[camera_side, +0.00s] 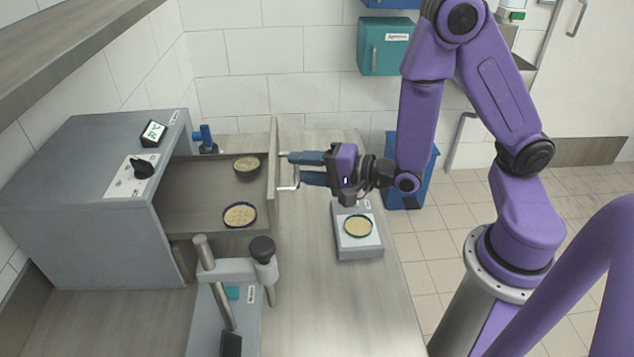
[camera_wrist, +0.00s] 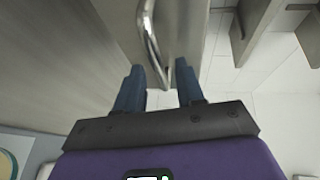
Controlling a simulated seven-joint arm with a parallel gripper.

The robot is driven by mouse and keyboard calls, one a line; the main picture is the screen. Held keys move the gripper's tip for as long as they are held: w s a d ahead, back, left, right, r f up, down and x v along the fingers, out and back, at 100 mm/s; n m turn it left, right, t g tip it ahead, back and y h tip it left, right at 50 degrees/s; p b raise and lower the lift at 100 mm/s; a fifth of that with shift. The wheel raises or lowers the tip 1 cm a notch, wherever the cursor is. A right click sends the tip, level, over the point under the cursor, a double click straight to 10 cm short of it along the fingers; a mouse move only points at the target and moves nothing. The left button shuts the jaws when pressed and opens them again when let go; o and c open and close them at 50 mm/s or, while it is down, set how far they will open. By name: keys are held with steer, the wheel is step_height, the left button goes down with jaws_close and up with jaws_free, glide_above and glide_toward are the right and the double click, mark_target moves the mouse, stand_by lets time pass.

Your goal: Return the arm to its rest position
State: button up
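My gripper (camera_side: 297,167) is at the front of the pulled-out drawer (camera_side: 273,180) of the grey machine, level with its metal handle (camera_side: 290,184). In the wrist view the two blue fingers of my gripper (camera_wrist: 159,72) stand apart. The end of the handle (camera_wrist: 153,40) lies between their tips, with a gap showing on both sides. My gripper holds nothing.
The drawer holds two filled round dishes (camera_side: 240,215) (camera_side: 247,165). Another filled dish (camera_side: 357,226) sits on the scale (camera_side: 358,251) below my gripper. A press-like stand (camera_side: 233,270) is at the front. The bench right of the drawer is mostly clear.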

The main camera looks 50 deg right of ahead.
steer(key=w+d+r+m+t+h, duration=0.1)
steer(key=w+d+m+h, duration=0.35)
steer(key=d, duration=0.55)
steer(key=s+a+r+n+g+y, duration=0.25)
steer(key=a+r+n+y, duration=0.25)
steer(key=a+n, duration=0.3)
steer(key=s+a+n+g, duration=0.1)
steer(key=s+n+g, duration=0.1)
steer(key=n, duration=0.1)
steer(key=s+a+f+n+g, duration=0.1)
steer(key=s+n+g, duration=0.1)
steer(key=s+n, duration=0.1)
steer(key=s+a+f+n+g, duration=0.1)
steer(key=s+a+n+g, duration=0.1)
steer(key=n, duration=0.1)
steer(key=shift+s+f+n, duration=0.15)
steer(key=shift+s+n, duration=0.05)
steer(key=shift+n, duration=0.05)
steer(key=s+d+n+g+h, duration=0.2)
steer(key=s+d+n+g, duration=0.1)
steer(key=s+n, duration=0.3)
steer(key=s+d+n+g+h, duration=0.3)
steer(key=s+n, duration=0.3)
steer(key=s, duration=0.5)
steer(key=shift+s+d+n+g, duration=0.2)
steer(key=shift+n+g, duration=0.2)
steer(key=shift+g, duration=0.25)
